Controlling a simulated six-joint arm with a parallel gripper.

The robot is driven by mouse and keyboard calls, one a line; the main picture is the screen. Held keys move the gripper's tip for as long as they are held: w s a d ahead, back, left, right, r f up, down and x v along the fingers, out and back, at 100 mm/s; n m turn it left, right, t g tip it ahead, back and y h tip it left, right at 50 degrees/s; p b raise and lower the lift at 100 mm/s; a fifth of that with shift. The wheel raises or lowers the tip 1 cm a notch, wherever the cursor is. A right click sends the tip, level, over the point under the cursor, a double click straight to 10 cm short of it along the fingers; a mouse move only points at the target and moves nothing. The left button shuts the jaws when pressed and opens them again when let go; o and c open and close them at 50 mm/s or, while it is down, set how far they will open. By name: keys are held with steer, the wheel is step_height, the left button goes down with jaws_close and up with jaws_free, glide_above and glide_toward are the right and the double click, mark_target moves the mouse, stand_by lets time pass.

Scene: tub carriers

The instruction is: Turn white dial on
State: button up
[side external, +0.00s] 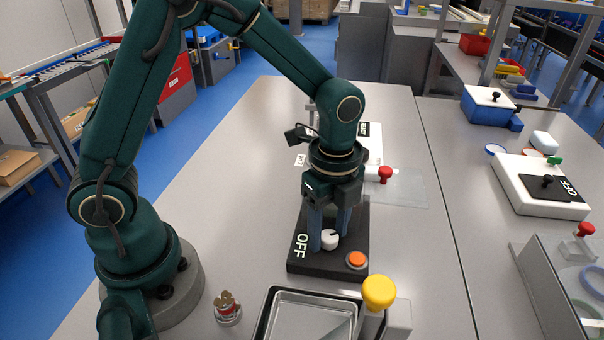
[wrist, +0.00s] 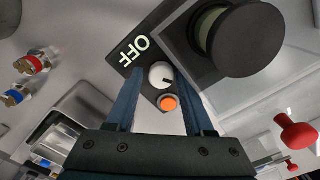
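The white dial (side external: 330,240) sits on a black panel (side external: 300,265) with the word OFF beside it. In the wrist view the dial (wrist: 160,75) has a small dark mark toward its lower right. My gripper (side external: 329,238) points down over the panel, with one blue finger on each side of the dial. In the wrist view the gripper (wrist: 158,72) has its fingers spread apart, with the dial between the tips. Whether either finger touches the dial is hard to tell. An orange button (side external: 356,260) is on the same panel, close to the dial, and shows in the wrist view (wrist: 168,103).
A metal tray (side external: 310,312) and a yellow knob (side external: 379,291) stand in front of the panel. A red knob (side external: 385,174) is behind.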

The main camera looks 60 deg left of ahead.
steer(key=shift+w, duration=0.2)
steer(key=shift+r, duration=0.4)
step_height(320, 180, up, 6)
steer(key=shift+f, duration=0.1)
steer(key=shift+s+r, duration=0.1)
steer(key=shift+r, duration=0.6)
step_height(320, 180, up, 5)
steer(key=m, duration=0.6)
glide_above(328, 235)
step_height(328, 235, down, 8)
steer(key=shift+r, duration=0.2)
steer(key=shift+f, duration=2.7)
